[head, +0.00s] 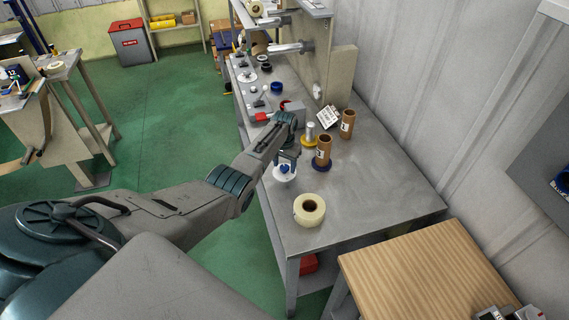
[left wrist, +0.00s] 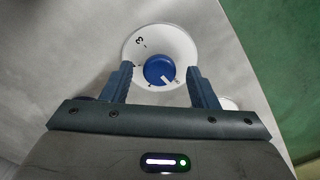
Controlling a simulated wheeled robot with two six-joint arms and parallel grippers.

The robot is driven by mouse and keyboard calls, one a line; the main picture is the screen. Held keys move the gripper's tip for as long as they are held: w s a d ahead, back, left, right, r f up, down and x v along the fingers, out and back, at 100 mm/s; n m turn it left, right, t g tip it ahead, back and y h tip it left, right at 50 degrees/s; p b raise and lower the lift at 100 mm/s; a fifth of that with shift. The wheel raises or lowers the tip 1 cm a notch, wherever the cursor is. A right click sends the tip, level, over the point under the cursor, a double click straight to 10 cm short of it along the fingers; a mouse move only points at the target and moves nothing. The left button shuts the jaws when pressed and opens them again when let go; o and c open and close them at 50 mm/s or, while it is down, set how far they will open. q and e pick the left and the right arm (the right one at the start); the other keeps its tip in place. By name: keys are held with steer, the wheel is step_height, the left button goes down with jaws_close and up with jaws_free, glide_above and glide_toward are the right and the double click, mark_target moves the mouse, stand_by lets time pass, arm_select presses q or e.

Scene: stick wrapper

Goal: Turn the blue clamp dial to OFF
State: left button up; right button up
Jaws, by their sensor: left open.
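The blue clamp dial (left wrist: 159,69) sits in the middle of a round white plate (left wrist: 140,45) with black marks, one of which looks like a 3. A white line on the dial points to the lower right in the left wrist view. The word OFF cannot be read. In the head view the dial (head: 285,169) and its white plate (head: 285,178) are near the workbench's left edge, partly covered by my arm. My left gripper (left wrist: 160,75) is open, with one finger on each side of the dial; contact cannot be told. My right gripper is not in view.
On the grey workbench (head: 350,213), a cream tape roll (head: 309,210) lies near the dial. Brown cardboard tubes (head: 323,151) (head: 347,124), a metal post on a yellow base (head: 310,134) and a white tag (head: 328,117) stand behind. The bench's front right is clear.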

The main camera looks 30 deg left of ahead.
mark_target(284, 167)
arm_select(q)
step_height(284, 167, up, 11)
steer(key=b, duration=0.2)
steer(key=shift+b, duration=0.35)
steer(key=shift+f, duration=0.1)
